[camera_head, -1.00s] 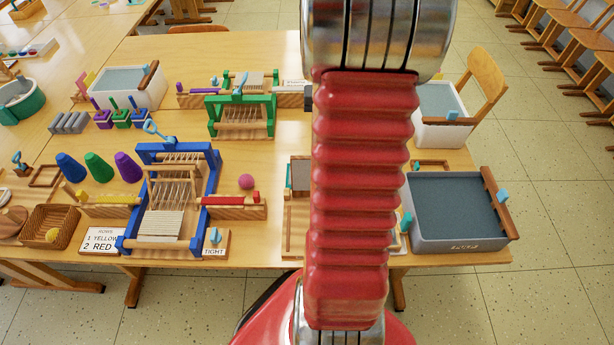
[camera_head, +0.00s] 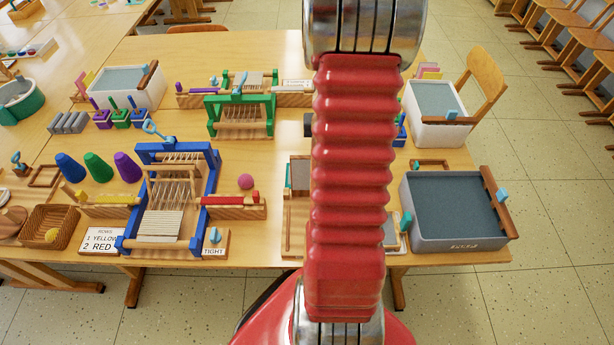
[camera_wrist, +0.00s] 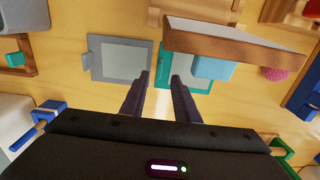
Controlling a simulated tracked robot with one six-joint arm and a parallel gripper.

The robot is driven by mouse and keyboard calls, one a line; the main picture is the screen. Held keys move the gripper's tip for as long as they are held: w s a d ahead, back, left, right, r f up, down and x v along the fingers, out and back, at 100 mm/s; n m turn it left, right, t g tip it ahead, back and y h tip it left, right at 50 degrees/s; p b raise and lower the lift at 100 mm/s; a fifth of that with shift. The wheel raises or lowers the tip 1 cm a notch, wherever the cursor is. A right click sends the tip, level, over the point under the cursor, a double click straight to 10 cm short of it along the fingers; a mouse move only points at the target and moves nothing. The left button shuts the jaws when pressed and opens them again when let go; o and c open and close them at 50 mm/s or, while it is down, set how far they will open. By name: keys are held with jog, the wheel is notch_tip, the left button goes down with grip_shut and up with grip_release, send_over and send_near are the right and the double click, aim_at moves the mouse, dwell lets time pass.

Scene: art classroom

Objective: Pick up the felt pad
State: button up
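Two flat grey squares lie under my gripper (camera_wrist: 160,77) in the wrist view. The other is a teal-bordered grey pad (camera_wrist: 190,70), by the right fingertip and partly covered by a wooden bar. I cannot tell for sure which is the felt pad. My two dark fingers are apart with nothing between them. They are above the table and their height is unclear. In the head view my arm hides the gripper and most of this area.
A blue loom (camera_head: 170,200), a pink ball (camera_head: 245,181) and a green loom (camera_head: 240,113) stand left of my arm. A grey tub (camera_head: 455,244) and a white tub (camera_head: 437,133) stand right.

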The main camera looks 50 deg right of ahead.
jog(key=shift+f, duration=0.1)
jog(key=shift+s+f, duration=0.1)
jog(key=shift+f, duration=2.4)
grip_shut()
